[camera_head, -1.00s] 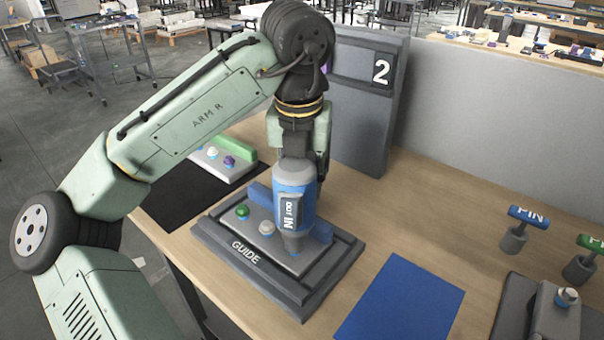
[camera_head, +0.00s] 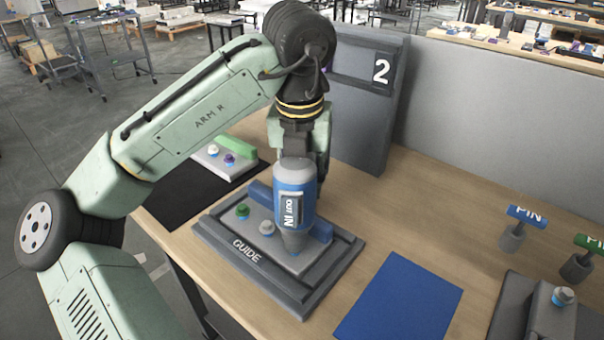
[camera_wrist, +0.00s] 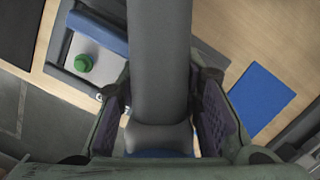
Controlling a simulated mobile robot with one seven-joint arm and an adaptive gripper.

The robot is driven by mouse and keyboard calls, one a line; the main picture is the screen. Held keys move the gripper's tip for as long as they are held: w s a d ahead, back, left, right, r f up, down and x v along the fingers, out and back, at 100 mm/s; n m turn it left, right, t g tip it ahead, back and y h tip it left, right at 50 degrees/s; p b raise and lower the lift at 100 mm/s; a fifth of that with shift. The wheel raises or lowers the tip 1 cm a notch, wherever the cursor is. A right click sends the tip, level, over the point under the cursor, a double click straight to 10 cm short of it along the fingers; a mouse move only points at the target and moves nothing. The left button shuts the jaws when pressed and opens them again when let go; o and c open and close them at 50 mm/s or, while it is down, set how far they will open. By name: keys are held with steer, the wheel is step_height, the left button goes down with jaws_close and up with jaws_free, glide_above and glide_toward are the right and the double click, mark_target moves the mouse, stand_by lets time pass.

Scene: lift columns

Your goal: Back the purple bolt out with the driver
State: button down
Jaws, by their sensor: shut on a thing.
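The driver (camera_head: 295,190) is a blue and grey tool with an IN/OUT label. My gripper (camera_head: 299,152) is shut on its upper part and holds it upright, nose down, over the right end of the grey plate on the GUIDE base (camera_head: 215,247). The driver's grey body fills the middle of the wrist view (camera_wrist: 160,70), between the two finger pads. The nose covers the spot below it, so I cannot tell the colour of any bolt there. A green bolt (camera_head: 242,211) and a pale bolt (camera_head: 266,228) stand left of it. A purple bolt (camera_head: 229,160) shows on the rear plate.
Blue blocks flank the guide plate. The rear plate also has a pale bolt (camera_head: 213,150) and a green block (camera_head: 237,147). A grey panel marked 2 (camera_head: 372,110) stands behind. A blue mat (camera_head: 400,300) lies right; PIN tools (camera_head: 526,216) stand beyond it.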

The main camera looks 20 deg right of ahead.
steer(key=shift+r+p, duration=1.15)
steer(key=shift+r, duration=0.15)
steer(key=shift+r+p, duration=0.4)
steer(key=shift+r, duration=0.85)
steer(key=shift+r, duration=2)
